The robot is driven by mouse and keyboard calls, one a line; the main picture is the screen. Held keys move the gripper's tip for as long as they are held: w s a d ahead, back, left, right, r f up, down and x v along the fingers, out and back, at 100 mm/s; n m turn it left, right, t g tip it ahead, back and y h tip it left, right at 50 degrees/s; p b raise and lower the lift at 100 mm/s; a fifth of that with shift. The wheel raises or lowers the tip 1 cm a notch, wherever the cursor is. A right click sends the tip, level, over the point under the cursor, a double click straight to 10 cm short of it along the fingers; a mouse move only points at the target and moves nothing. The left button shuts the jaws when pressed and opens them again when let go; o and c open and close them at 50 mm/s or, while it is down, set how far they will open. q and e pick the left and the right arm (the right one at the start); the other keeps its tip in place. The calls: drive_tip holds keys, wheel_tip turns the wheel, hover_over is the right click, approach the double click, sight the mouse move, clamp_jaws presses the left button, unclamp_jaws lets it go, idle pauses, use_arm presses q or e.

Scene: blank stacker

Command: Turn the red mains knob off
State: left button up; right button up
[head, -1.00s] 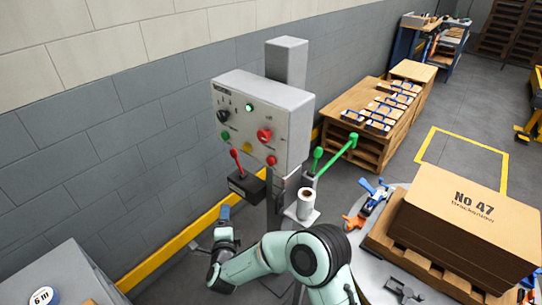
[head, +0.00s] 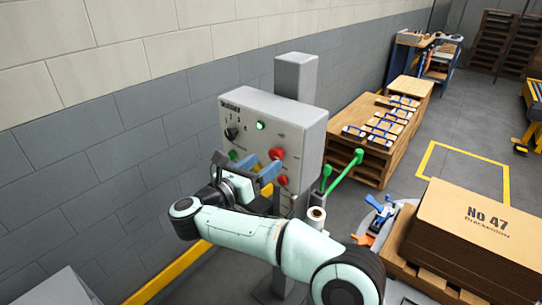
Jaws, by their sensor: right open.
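The red mains knob (head: 277,153) sits on the front of the grey control box (head: 291,118), at the right side of its face. My right gripper (head: 267,161) is in front of the box, its two blue fingers apart and pointing at the knob from the lower left. The fingertips are close to the knob's lower edge; I cannot tell whether they touch it. The gripper is open with nothing seen between its fingers. It hides part of the lower panel. My left gripper is not in view.
The box also carries a black selector (head: 231,133), a lit green lamp (head: 261,125) and a smaller red button (head: 283,180) below the knob. Green levers (head: 343,171) stick out at the right. A cardboard stack (head: 465,222) stands lower right. The wall is behind.

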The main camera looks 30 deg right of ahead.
sight(274, 156)
drive_tip(key=shift+p+x, duration=0.3)
drive_tip(key=shift+x, duration=1.7)
drive_tip(key=c, duration=1.1)
drive_tip(key=shift+o, duration=0.2)
